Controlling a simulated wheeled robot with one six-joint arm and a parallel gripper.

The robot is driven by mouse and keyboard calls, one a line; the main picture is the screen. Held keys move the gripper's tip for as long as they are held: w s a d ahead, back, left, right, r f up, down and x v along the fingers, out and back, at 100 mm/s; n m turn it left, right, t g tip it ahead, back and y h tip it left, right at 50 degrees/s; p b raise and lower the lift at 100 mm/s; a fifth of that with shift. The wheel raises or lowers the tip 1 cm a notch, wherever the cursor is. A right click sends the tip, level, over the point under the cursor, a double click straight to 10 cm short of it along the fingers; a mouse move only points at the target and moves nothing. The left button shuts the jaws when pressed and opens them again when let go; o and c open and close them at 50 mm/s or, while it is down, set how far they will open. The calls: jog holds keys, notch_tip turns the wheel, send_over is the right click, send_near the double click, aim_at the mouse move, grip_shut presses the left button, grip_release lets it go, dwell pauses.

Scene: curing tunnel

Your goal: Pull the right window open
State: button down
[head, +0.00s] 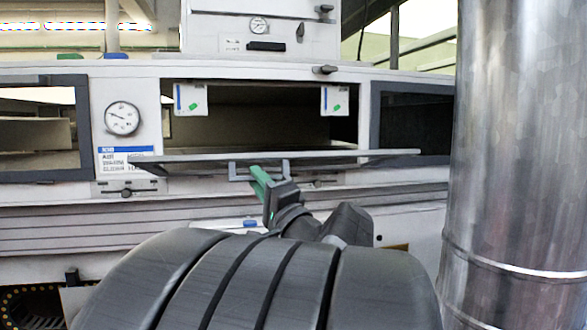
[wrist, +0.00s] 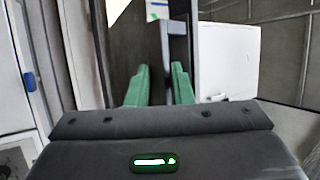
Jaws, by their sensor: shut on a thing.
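The window my gripper holds is a dark-framed flap (head: 340,157), seen nearly edge-on, lying almost level in front of the middle opening (head: 260,115). A grey bar handle (head: 238,173) hangs from its near side. My gripper (head: 260,178), with green fingers, is shut on this handle. In the wrist view the green fingertips (wrist: 160,83) stand either side of the grey handle (wrist: 177,28); the exact contact is partly hidden. Another dark-framed window (head: 374,125) is at the right, partly behind a pipe, and looks closed.
A large shiny metal pipe (head: 510,150) stands close on the right. A round gauge (head: 122,118) and a label panel (head: 127,160) are left of the opening. White cards (head: 190,100) hang at its top corners. A further framed window (head: 84,130) is at the left.

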jog(key=shift+w+d+f, duration=0.1)
jog(key=shift+w+f, duration=0.2)
jog(key=shift+f, duration=0.5)
jog(key=shift+t, duration=0.3)
jog(key=c, duration=1.7)
grip_release()
jog(key=o, duration=0.4)
jog(key=shift+w+f, duration=0.1)
jog(key=shift+w, duration=0.35)
jog(key=shift+w+d+p+v, duration=0.15)
jog(key=shift+p+v, duration=0.15)
jog(key=shift+v, duration=1.95)
jog(key=shift+w+d+p+v, duration=0.15)
jog(key=shift+p+v, duration=0.1)
jog(key=shift+v, duration=1.95)
jog(key=shift+d+p+v, duration=0.1)
jog(key=shift+p+v, duration=0.2)
jog(key=shift+v, duration=1.95)
